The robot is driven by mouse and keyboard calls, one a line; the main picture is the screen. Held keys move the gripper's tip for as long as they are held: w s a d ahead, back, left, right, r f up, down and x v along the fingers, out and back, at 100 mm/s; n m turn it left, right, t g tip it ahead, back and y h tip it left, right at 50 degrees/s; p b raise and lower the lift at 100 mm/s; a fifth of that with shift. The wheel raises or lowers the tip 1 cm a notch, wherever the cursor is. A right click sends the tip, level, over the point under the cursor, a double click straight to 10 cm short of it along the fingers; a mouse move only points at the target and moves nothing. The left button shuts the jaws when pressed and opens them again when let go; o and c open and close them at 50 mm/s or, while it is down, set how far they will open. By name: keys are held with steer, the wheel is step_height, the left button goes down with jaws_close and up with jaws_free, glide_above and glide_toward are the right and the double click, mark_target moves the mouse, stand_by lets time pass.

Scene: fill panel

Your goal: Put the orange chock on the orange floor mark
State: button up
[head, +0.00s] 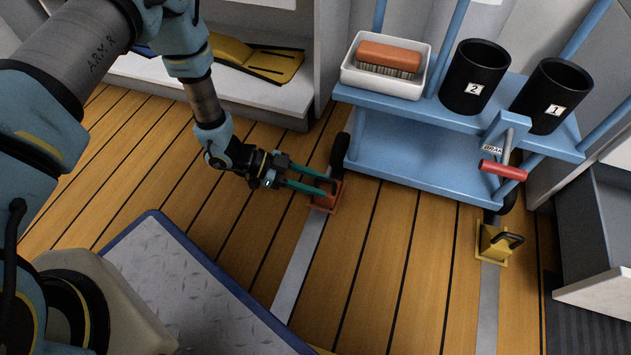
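The orange chock (326,199) is low on the floor beside the left wheel (340,150) of the blue cart. An orange floor mark (322,209) shows as an edge around and under the chock; most of it is hidden. My gripper (329,186) reaches in from the left, with its two teal fingers over the top of the chock. A gap shows between the fingers, but their tips overlap the chock. I cannot tell whether they are closed on it, or whether it rests fully on the floor.
The blue cart (410,155) carries a white tray (392,88) with a brush (388,56), black cups (474,77) (550,95) and a red-handled brake lever (503,170). A yellow chock (494,241) stands by its right wheel. A blue-edged metal plate (190,285) lies front left. Wooden floor between is clear.

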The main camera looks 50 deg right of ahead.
steer(key=shift+w+r, duration=0.1)
steer(key=shift+r, duration=0.15)
steer(key=p+v, duration=0.5)
steer(key=v, duration=0.6)
steer(key=shift+w+a, duration=0.2)
steer(key=shift+w, duration=0.1)
steer(key=shift+r, duration=0.1)
